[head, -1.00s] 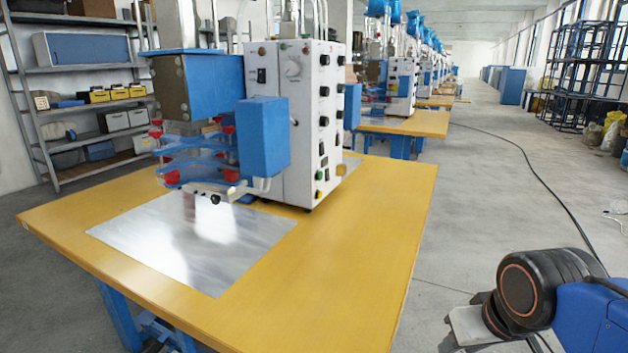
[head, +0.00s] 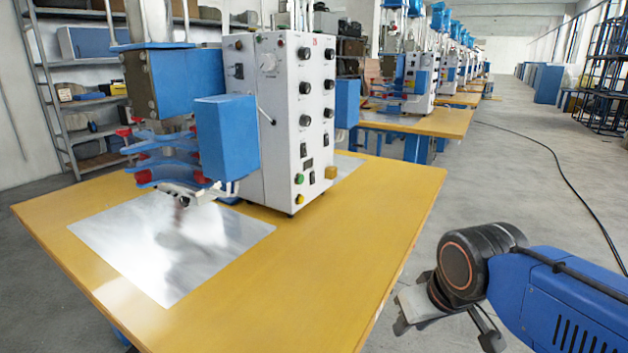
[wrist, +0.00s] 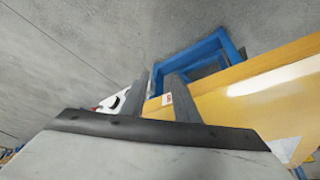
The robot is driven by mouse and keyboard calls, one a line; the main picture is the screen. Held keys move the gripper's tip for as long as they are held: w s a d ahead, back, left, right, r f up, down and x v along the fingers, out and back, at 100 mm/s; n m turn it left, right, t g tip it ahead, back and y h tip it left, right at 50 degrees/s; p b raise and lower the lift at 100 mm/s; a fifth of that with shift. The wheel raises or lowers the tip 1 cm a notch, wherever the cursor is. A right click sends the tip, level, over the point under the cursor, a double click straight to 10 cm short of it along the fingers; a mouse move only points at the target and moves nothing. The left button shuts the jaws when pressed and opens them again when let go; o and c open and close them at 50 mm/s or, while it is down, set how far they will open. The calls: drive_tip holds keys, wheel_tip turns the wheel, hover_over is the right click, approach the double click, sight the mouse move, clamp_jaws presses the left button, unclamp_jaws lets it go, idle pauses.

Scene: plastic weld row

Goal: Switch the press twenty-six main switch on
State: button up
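The nearest press is a white control cabinet (head: 285,120) with a blue head, standing on a yellow table in the head view. My gripper, low at right in the head view, is beyond the table's right edge, apart from the press. In the wrist view its fingers (wrist: 158,80) are apart and empty.
The yellow table (head: 370,240) lies between my gripper and the press, with a shiny metal sheet (head: 165,250) on it. A blue box (head: 225,137) sticks out before the cabinet. More presses stand behind.

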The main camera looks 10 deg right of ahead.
drive_tip(key=shift+w+r, duration=0.1)
drive_tip(key=c, duration=0.5)
drive_tip(key=w+r+m, duration=0.1)
drive_tip(key=w+r, duration=0.3)
drive_tip(key=w, duration=0.2)
drive_tip(key=w+r+m, duration=0.1)
drive_tip(key=w+r, duration=0.3)
drive_tip(key=w, duration=0.3)
drive_tip(key=w+a+r+m+t, duration=0.1)
drive_tip(key=w+r+m, duration=0.1)
drive_tip(key=w+r, duration=0.3)
drive_tip(key=shift+w+a, duration=0.1)
drive_tip(key=shift+w, duration=1.05)
clamp_jaws()
drive_tip(key=w+r+m, duration=0.2)
drive_tip(key=w+r, duration=0.1)
drive_tip(key=w, duration=0.6)
drive_tip(key=w+a+r+m+t, duration=0.1)
drive_tip(key=w+r, duration=0.2)
drive_tip(key=w, duration=0.7)
drive_tip(key=shift+w+a+r+m+y, duration=0.15)
drive_tip(key=shift+w+m+y, duration=0.05)
drive_tip(key=shift+m+y, duration=0.2)
